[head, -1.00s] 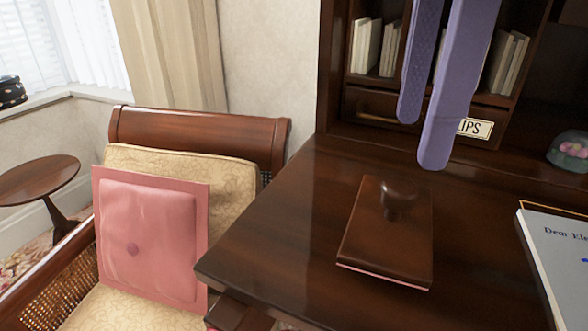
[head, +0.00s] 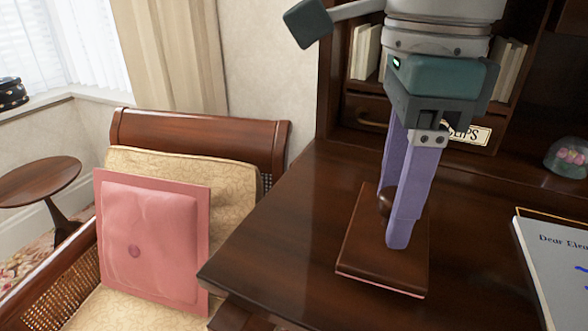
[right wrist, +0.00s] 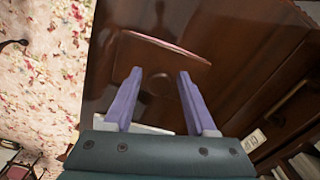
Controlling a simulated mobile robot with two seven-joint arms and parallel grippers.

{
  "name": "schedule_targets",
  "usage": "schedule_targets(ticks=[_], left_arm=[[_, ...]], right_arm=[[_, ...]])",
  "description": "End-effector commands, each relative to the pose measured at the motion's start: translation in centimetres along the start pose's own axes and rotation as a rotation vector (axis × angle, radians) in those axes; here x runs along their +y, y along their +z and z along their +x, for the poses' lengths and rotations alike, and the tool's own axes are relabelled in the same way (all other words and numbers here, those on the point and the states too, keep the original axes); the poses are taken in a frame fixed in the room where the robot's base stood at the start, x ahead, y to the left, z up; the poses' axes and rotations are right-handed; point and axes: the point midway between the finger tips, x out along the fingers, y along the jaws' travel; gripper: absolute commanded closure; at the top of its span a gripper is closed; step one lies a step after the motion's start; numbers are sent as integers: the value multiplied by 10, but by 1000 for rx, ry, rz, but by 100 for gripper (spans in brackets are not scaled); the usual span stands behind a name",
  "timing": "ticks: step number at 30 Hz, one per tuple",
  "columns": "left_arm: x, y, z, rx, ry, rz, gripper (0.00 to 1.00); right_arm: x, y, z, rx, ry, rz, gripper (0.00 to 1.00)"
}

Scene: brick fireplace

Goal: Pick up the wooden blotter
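The wooden blotter (head: 360,245) is a dark brown slab with a round knob (head: 384,203) on top and a thin pink edge below. It lies flat on the desk. My right gripper (head: 391,217) points down over it, with its purple fingers low, beside the knob and partly hiding it. In the right wrist view the fingers (right wrist: 158,73) stand apart, with the blotter (right wrist: 150,52) beyond them and the knob (right wrist: 159,84) showing dimly between them. I cannot tell whether a finger touches the knob or slab. My left gripper does not show.
The dark wooden desk (head: 290,230) has book-filled pigeonholes behind my right arm. A letter or pad (head: 560,265) lies at right, and a glass dome (head: 568,155) stands behind it. A chair with a pink cushion (head: 150,235) stands at left. The desktop left of the blotter is clear.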

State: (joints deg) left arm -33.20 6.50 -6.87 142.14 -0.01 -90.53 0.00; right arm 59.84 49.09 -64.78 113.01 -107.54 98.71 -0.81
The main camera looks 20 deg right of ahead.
Motion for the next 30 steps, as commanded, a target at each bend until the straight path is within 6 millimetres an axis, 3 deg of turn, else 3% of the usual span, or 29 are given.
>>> schedule_targets(ticks=[1, 15, 30], left_arm=[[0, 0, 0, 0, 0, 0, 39], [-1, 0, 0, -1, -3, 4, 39], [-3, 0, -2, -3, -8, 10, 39]], right_arm=[[0, 0, 0, 0, 0, 0, 50], [0, 0, 0, 0, 0, 0, 100], [-1, 0, -3, -1, -1, 1, 100]])
